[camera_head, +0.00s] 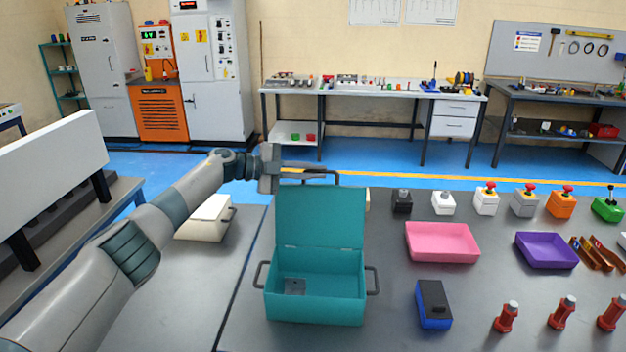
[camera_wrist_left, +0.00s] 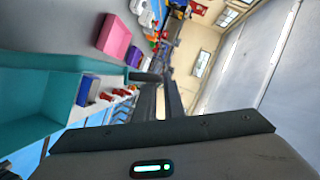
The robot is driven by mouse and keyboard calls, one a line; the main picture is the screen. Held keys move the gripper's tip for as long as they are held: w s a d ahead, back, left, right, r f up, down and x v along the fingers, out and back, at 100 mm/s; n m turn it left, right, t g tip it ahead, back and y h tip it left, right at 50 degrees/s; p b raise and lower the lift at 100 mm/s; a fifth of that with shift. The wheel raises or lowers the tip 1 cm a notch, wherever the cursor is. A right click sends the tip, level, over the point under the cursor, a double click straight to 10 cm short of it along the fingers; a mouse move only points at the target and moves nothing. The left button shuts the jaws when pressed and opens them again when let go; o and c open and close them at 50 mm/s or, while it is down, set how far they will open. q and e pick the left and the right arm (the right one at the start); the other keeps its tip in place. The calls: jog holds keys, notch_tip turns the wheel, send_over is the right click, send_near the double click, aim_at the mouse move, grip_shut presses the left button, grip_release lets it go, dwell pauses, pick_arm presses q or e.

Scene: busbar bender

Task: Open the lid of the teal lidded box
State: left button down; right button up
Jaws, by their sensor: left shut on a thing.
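The teal lidded box (camera_head: 316,303) stands on the grey table in the head view, its lid (camera_head: 320,218) raised about upright at the back. The inside shows, with a small grey plate (camera_head: 294,287) on its floor. A dark handle (camera_head: 336,178) sits at the lid's top edge. My left gripper (camera_head: 308,170) reaches in from the left and is shut on this lid handle. In the left wrist view, the gripper's fingers (camera_wrist_left: 162,97) meet the handle (camera_wrist_left: 145,77), and the teal box (camera_wrist_left: 35,95) fills the left side. My right gripper is not in view.
A pink tray (camera_head: 442,243), a purple tray (camera_head: 546,251) and a blue-black box (camera_head: 433,304) lie right of the teal box. Several button boxes stand behind, and red-handled things (camera_head: 507,318) stand at front right. A cream box (camera_head: 205,218) is at left, behind my arm.

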pick_arm(q)
jog(key=shift+w, duration=0.4)
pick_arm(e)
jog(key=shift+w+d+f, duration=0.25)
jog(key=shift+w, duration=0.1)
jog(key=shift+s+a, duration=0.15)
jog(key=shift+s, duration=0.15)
pick_arm(q)
jog(key=c, duration=1.9)
grip_release()
jog(key=shift+o, duration=0.3)
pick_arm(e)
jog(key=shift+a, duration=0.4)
pick_arm(q)
jog(key=shift+a, duration=0.15)
